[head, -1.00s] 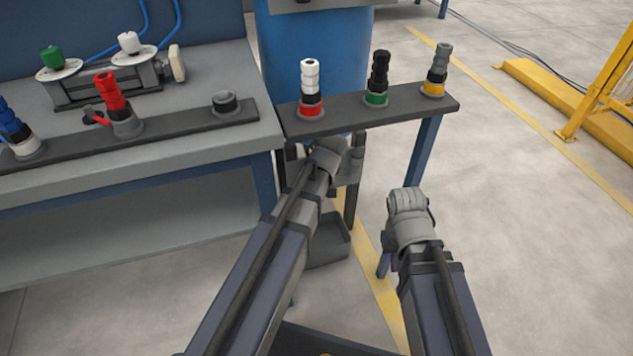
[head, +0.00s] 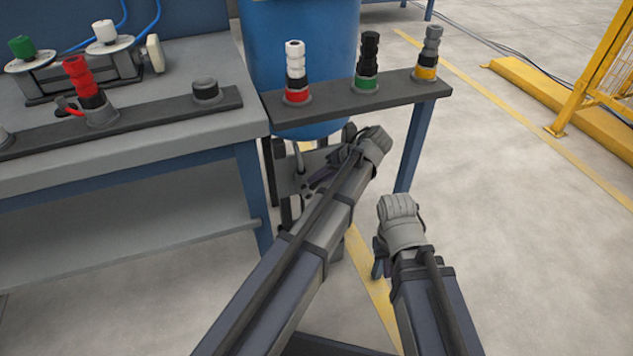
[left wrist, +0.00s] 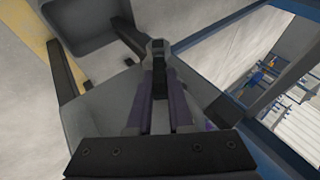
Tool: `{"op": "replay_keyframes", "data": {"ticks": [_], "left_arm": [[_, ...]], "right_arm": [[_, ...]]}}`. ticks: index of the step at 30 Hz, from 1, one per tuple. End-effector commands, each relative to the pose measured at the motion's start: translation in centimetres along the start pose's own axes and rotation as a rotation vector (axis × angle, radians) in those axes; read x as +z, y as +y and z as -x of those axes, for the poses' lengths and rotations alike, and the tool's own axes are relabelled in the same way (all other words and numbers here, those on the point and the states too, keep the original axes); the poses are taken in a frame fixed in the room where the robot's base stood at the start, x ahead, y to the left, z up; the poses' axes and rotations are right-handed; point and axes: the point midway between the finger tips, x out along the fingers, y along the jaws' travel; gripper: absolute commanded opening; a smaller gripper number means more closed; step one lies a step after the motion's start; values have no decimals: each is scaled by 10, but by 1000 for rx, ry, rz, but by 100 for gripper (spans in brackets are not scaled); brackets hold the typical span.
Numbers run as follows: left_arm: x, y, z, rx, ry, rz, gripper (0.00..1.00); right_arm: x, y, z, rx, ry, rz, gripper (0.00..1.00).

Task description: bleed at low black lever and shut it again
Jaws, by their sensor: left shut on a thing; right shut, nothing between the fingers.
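My left gripper (head: 320,179) is below the blue drum (head: 300,30), beside a grey bracket under the dark shelf. In the left wrist view its two purple-dark fingers (left wrist: 158,98) are closed on a slim black piece, which looks like the low black lever (left wrist: 159,82). A grey ring-like end (left wrist: 157,47) shows just beyond the fingertips. In the head view my wrist hides most of the lever, so I cannot tell its angle. My right gripper (head: 380,246) hangs low at the right, apart from the stand's fittings; its fingers are mostly hidden behind its wrist.
The dark shelf (head: 330,102) carries white, black and grey stacked pipes. The workbench (head: 150,135) at left holds a red stack and a valve block. A grey tray (left wrist: 85,18) and dark stand legs are close below. Open floor lies at right, before a yellow barrier.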

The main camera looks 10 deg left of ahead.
Motion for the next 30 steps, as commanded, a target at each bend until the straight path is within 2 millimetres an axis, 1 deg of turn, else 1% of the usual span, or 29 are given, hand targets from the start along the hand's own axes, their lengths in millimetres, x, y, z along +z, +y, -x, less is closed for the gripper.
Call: {"op": "replay_keyframes", "data": {"ticks": [3, 15, 16, 23, 24, 30], "left_arm": [[1, 2, -1, -11, -4, -6, 0], [1, 1, 0, -16, -4, -9, 0], [1, 1, 0, -16, -4, -9, 21], [1, 1, 0, -17, -2, -8, 47], [0, 1, 0, -17, -2, -8, 49], [0, 1, 0, -17, -1, -8, 49]], "right_arm": [[0, 0, -3, 0, 0, 0, 0], [0, 0, -3, 0, 0, 0, 0], [0, 0, -3, 0, 0, 0, 0], [0, 0, -3, 0, 0, 0, 0], [0, 0, -3, 0, 0, 0, 0], [0, 0, -2, 0, 0, 0, 0]]}}
